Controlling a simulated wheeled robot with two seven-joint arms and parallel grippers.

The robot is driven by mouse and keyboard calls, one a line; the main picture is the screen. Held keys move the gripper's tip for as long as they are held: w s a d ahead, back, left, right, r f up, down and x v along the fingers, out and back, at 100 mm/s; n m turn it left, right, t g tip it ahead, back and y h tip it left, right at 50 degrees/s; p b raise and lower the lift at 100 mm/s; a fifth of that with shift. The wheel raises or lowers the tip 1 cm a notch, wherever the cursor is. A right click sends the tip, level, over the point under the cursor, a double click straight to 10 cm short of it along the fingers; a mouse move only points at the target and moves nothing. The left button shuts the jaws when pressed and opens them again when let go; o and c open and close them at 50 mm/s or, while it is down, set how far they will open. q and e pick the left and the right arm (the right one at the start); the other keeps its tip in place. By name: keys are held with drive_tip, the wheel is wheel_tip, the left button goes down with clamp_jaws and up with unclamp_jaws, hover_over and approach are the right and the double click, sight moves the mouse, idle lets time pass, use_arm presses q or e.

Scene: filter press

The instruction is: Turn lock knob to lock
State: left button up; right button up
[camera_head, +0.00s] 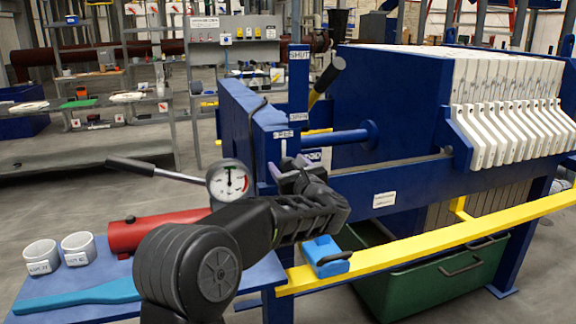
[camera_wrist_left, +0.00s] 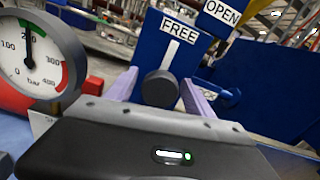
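The lock knob (camera_wrist_left: 160,89) is dark and round, on a blue panel in the left wrist view. A white pointer line (camera_wrist_left: 171,54) runs up from it to the FREE label (camera_wrist_left: 182,35). A partly hidden label to the right reads "OCK" (camera_wrist_left: 209,96). My left gripper (camera_wrist_left: 163,88) is open, with one pale purple finger on each side of the knob and a visible gap. In the head view my left gripper (camera_head: 287,164) is at the blue end stand (camera_head: 258,127) of the press, and the knob is hidden there. My right gripper is not in view.
A pressure gauge (camera_head: 231,181) and a red cylinder with a long lever (camera_head: 145,232) are left of my gripper. A yellow rail (camera_head: 430,250) carries a blue block (camera_head: 325,256). White filter plates (camera_head: 510,100) stand right. An OPEN label (camera_wrist_left: 222,11) shows above the panel.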

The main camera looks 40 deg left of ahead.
use_arm(q)
drive_tip(key=c, duration=1.2)
drive_tip(key=shift+c, duration=0.2)
